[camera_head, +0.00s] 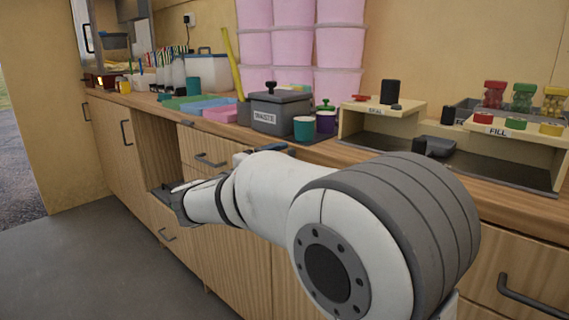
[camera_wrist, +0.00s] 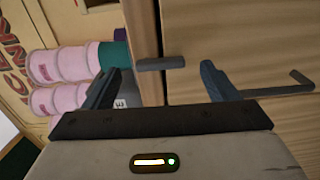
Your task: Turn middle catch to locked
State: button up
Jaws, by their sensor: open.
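A dark grey bar-shaped catch (camera_wrist: 160,63) shows in the wrist view at a seam in the wooden cabinet front. It lies across the picture there, in the gap between my fingers and a little beyond their tips. I cannot tell whether this is the middle catch, or which way is locked. In the head view a small dark catch (camera_head: 187,123) sits under the counter edge above a drawer. My gripper (camera_wrist: 162,80) is open and empty.
Drawer handles (camera_head: 211,160) stick out of the fronts; one handle (camera_wrist: 295,80) is right of my fingers in the wrist view. The counter (camera_head: 335,153) carries a grey lidded box (camera_head: 275,112), cups and wooden stands. The floor (camera_head: 95,265) at left is clear.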

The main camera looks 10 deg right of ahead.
jog(key=p+v, duration=0.1)
jog(key=v, duration=0.4)
jog(key=s+d+r+m+g+y+p, duration=0.1)
jog(key=s+d+r+g+y+p, duration=0.25)
jog(key=s+d+p, duration=0.45)
jog(key=s+d+r+m+g+y+p, duration=0.2)
jog(key=s+d+g+p, duration=0.25)
jog(key=p, duration=0.55)
jog(key=s+a+r+m+y+p, duration=0.4)
jog(key=s+r+y+p, duration=0.5)
jog(key=p, duration=0.7)
jog(key=s+a, duration=0.1)
jog(key=s, duration=0.1)
jog(key=shift+s, duration=0.4)
